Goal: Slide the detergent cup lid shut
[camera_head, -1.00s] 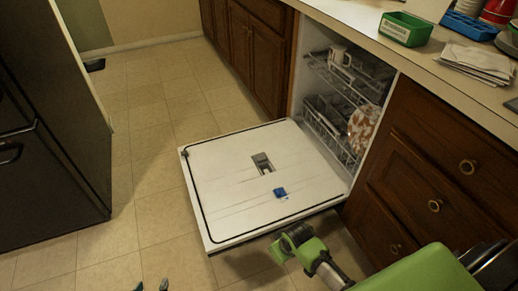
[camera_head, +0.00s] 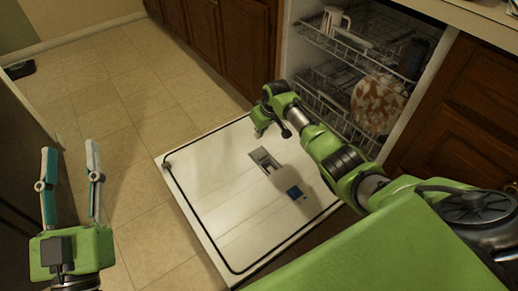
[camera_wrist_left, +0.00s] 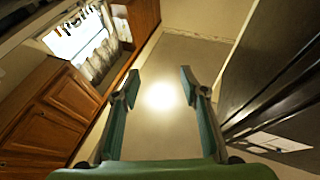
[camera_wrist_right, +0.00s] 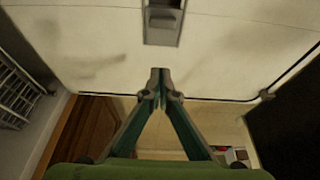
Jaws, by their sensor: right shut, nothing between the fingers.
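The detergent cup (camera_head: 266,161) is a small grey recessed unit in the white inner face of the dishwasher door (camera_head: 215,205), which lies folded down. The cup also shows at the top of the right wrist view (camera_wrist_right: 163,36), partly cut off by the frame. I cannot clearly tell how far its lid is slid. My right gripper (camera_head: 262,130) is above the door, just beyond the cup in the head view. In the right wrist view its fingertips (camera_wrist_right: 160,74) are together and empty, a little apart from the cup in the picture. My left gripper (camera_head: 69,148) is open and empty over the floor.
Dishwasher racks (camera_head: 345,55) hold a white mug (camera_head: 333,20) and a patterned plate (camera_head: 379,103). Wooden cabinets (camera_head: 228,40) stand behind. Tiled floor (camera_head: 120,100) at left is clear.

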